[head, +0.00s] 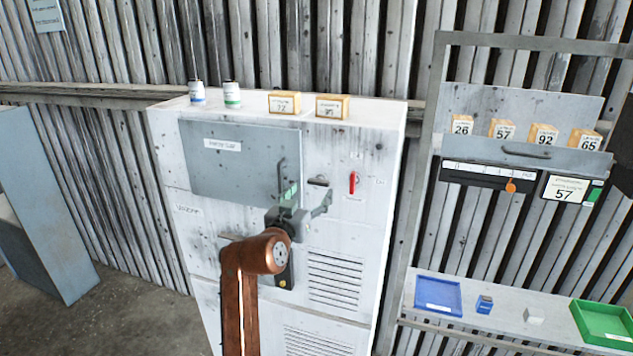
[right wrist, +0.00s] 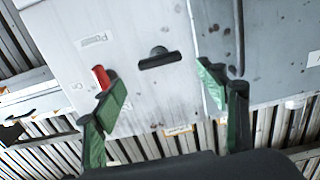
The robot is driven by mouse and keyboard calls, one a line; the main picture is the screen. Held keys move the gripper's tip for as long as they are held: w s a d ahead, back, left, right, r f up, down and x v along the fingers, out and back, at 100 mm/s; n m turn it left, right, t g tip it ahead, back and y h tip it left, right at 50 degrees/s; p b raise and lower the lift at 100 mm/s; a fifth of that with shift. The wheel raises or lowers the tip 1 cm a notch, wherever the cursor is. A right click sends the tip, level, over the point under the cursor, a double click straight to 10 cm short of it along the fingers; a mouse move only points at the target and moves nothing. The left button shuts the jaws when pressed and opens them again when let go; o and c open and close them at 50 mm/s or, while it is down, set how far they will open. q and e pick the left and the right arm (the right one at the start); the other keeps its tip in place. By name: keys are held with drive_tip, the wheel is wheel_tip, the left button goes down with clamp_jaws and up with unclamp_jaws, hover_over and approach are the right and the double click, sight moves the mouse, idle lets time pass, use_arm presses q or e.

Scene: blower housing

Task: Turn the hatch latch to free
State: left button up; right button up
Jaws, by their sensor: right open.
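The hatch latch (head: 318,181) is a small black bar on the white cabinet front, just right of the grey hatch panel (head: 228,160). It lies about level across its round hub. In the right wrist view the latch (right wrist: 160,61) shows ahead of the fingers and between them, with a gap to both. My right gripper (head: 306,177) is open and empty in front of the cabinet, close to the latch. Its green-padded fingertips also show in the right wrist view (right wrist: 163,82). My left gripper is not in view.
A red handle (head: 354,183) sits right of the latch; one fingertip overlaps it in the wrist view. Bottles and boxes stand on the cabinet top (head: 375,110). A rack with numbered boxes (head: 543,135) and a shelf with blue and green trays (head: 602,321) are at right.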

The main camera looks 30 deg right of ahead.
sight(317, 183)
drive_tip(key=p+x, duration=0.1)
drive_tip(key=x, duration=0.4)
drive_tip(key=shift+w+r+p, duration=0.1)
drive_tip(key=shift+p, duration=0.2)
drive_tip(key=shift+w+d, duration=0.3)
drive_tip(key=shift+d, duration=0.05)
drive_tip(key=shift+c, duration=0.2)
drive_tip(key=c, duration=1.1)
